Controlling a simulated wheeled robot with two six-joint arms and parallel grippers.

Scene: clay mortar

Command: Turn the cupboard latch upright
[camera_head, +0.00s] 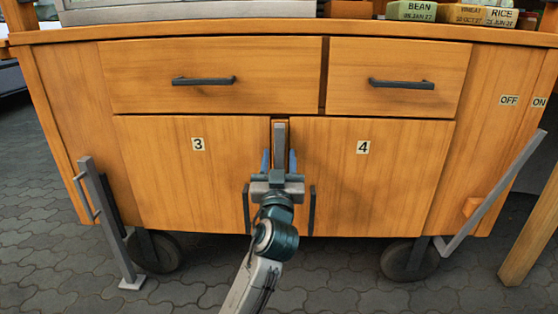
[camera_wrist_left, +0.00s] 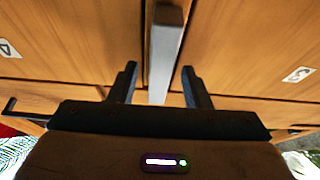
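The cupboard latch (camera_head: 280,143) is a grey metal bar on the narrow strip between door 3 (camera_head: 180,180) and door 4 (camera_head: 385,180). It stands upright, lengthwise along the gap. My left gripper (camera_head: 279,160) is in front of it, with one blue-grey finger on each side. In the left wrist view, the latch (camera_wrist_left: 165,50) runs between the two dark fingers, with a gap visible on both sides. The gripper is open and not closed on the bar. Its body hides the lower end of the latch. My right gripper is not in view.
Two drawers with dark handles (camera_head: 204,81) lie above the doors. Dark vertical door handles (camera_head: 312,210) flank my left wrist closely. A grey slanted bar (camera_head: 490,190) stands at the right, another upright (camera_head: 105,215) at the left. Wheels (camera_head: 410,260) stand on grey paving.

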